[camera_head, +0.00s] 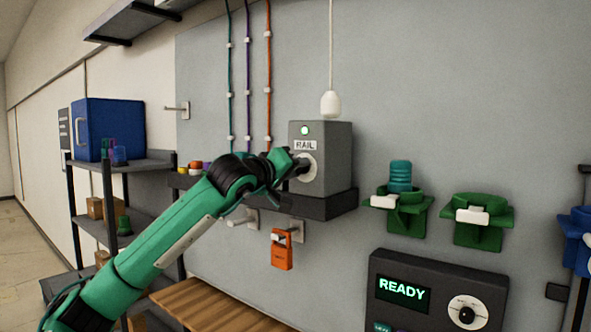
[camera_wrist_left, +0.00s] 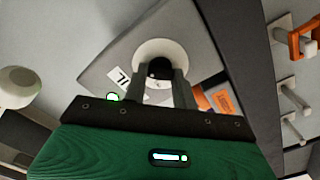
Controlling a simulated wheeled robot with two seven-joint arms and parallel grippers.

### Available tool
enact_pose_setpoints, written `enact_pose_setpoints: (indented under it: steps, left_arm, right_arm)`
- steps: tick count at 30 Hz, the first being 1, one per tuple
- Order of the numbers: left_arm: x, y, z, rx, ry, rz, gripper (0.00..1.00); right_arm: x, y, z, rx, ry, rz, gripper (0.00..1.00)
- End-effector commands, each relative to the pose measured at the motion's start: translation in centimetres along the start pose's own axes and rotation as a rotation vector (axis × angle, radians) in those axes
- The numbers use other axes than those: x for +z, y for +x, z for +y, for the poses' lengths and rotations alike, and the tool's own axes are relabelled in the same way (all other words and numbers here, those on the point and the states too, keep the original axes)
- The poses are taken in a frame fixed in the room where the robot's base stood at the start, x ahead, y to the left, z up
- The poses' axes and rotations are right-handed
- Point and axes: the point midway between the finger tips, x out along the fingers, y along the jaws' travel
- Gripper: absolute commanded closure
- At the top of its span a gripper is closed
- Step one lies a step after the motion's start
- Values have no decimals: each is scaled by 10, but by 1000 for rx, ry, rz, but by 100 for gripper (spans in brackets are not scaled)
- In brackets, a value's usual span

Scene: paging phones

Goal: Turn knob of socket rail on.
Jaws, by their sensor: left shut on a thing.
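The socket rail box (camera_head: 335,150) is a grey housing labelled "RAIL" on a dark shelf against the wall panel. A green light glows above its label. Its dark knob (camera_wrist_left: 160,68) sits on a round white plate (camera_head: 308,168) on the box's front. My left gripper (camera_head: 297,166) reaches in from the left and is shut on the knob. In the left wrist view the two fingers of my left gripper (camera_wrist_left: 165,85) are on the knob, which they partly hide. The knob's pointer direction is hard to read. My right gripper is not in view.
An orange tag (camera_head: 282,250) hangs on a hook below the box. A white pull cord (camera_head: 330,103) hangs above it. Green holders (camera_head: 478,222) are on the wall at right, above a dark panel reading "READY" (camera_head: 404,291). A shelf with a blue box (camera_head: 108,128) stands at left.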

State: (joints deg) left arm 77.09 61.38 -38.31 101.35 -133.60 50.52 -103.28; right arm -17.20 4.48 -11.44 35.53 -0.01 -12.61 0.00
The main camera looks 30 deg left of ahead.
Motion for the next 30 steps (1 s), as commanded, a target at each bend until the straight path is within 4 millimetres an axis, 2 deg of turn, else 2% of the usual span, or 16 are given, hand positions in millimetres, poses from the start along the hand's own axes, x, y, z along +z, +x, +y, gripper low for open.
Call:
enact_pose_setpoints:
  steps: [8,9,12,23,26,30]
  left_arm:
    - [5,1,-2,-6,2,-9,96]
    - [5,1,-2,-6,2,-9,71]
    - [5,1,-2,-6,2,-8,51]
    - [2,-4,-2,-2,1,-2,51]
    - [3,-15,-3,-1,1,-1,51]
    - [4,-44,-4,0,2,0,51]
  right_arm:
    - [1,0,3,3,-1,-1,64]
    - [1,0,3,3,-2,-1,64]
    - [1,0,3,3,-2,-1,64]
    - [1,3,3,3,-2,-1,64]
    - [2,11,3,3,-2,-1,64]
    - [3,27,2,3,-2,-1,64]
